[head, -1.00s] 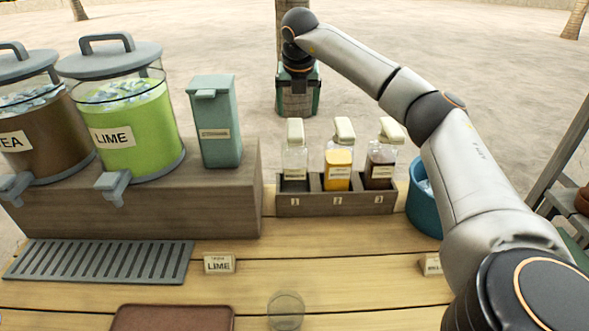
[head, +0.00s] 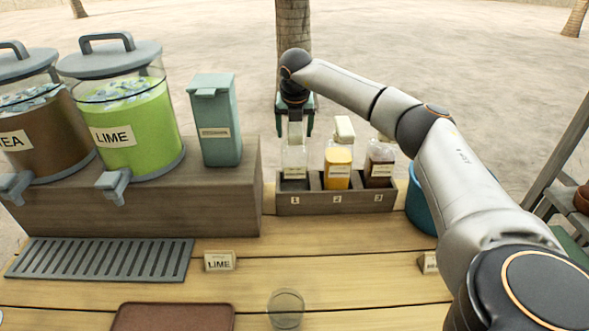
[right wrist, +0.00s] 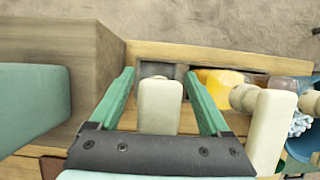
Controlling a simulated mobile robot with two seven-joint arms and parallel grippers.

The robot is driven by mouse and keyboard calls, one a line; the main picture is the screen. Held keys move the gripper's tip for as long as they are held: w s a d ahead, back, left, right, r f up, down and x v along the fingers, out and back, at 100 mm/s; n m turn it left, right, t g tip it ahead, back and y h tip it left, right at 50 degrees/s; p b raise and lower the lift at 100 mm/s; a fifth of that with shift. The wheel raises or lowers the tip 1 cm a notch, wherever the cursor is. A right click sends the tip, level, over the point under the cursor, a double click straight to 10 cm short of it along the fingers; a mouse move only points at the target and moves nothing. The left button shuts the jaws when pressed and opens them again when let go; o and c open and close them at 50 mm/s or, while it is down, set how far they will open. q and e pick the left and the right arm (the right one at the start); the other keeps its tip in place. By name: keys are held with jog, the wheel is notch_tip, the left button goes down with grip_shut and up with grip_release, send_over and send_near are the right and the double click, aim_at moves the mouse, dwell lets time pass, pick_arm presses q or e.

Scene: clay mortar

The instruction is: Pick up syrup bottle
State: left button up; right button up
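Three syrup bottles with cream caps stand upright in a rack with numbered slots (head: 335,206). The clear bottle (head: 294,158) is in slot 1, the yellow bottle (head: 338,172) in slot 2, the dark brown bottle (head: 380,168) in slot 3. My right gripper (head: 295,125) points down over the slot 1 bottle and partly hides its top. In the right wrist view the green fingers of the gripper (right wrist: 158,74) are spread, with the slot 1 bottle's cap (right wrist: 160,105) between them and gaps on both sides. My left gripper is not in view.
A wooden riser (head: 225,205) left of the rack holds a teal canister (head: 214,130) and the lime (head: 130,125) and tea (head: 35,140) dispensers. A blue tub (head: 417,205) is right of the rack. An empty glass (head: 286,308) stands on the front counter.

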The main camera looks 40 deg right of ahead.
grip_shut()
dwell(0.4)
